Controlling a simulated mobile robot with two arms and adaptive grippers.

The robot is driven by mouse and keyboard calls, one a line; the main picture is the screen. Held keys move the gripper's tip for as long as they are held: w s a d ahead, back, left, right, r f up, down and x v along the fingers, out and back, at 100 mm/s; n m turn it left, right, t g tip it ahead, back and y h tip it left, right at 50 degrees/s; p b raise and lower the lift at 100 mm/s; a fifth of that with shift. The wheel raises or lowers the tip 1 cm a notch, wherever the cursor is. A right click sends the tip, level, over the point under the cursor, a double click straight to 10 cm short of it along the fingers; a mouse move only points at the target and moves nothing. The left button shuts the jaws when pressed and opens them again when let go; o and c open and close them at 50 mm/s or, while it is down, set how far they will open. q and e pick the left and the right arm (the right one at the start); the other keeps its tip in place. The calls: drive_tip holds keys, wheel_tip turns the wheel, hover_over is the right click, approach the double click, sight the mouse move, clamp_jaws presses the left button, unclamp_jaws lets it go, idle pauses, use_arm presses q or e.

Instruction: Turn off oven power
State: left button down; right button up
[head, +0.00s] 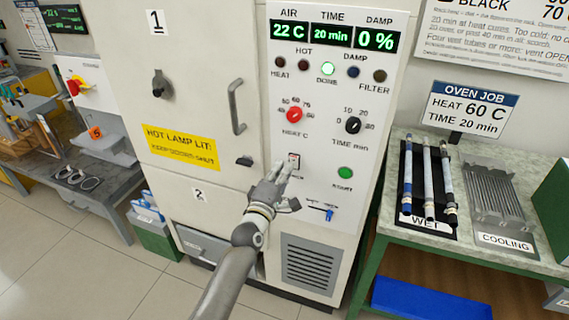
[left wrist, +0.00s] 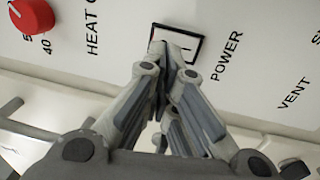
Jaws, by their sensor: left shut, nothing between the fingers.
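The oven (head: 235,130) is a tall cream cabinet with a control panel on its right side. The power switch (head: 294,160) is a small rocker in a dark frame, low on the panel under the red heat knob (head: 294,115). It also shows in the left wrist view (left wrist: 184,44), beside the word POWER, partly covered by my fingertips. My left gripper (head: 284,174) is shut and empty, its tips at the switch's lower part. I cannot tell whether they touch it. The displays (head: 330,36) are lit, reading 22 C, 20 min and 0 %. My right gripper is not in view.
Right of the switch are a green start button (head: 345,172) and a blue vent slider (head: 322,211). A green-framed table (head: 480,256) at right holds a rod rack (head: 410,180) and a cooling rack (head: 492,195). The door handle (head: 235,107) juts out at left.

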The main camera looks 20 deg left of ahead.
use_arm(q)
drive_tip(key=shift+w+r, duration=0.1)
drive_tip(key=shift+w, duration=0.8)
drive_tip(key=shift+w+r+p, duration=0.2)
drive_tip(key=shift+r+p, duration=0.25)
drive_tip(key=shift+p, duration=0.8)
drive_tip(key=shift+s+f+b, duration=0.1)
drive_tip(key=shift+f+b, duration=0.2)
drive_tip(key=shift+b, duration=0.15)
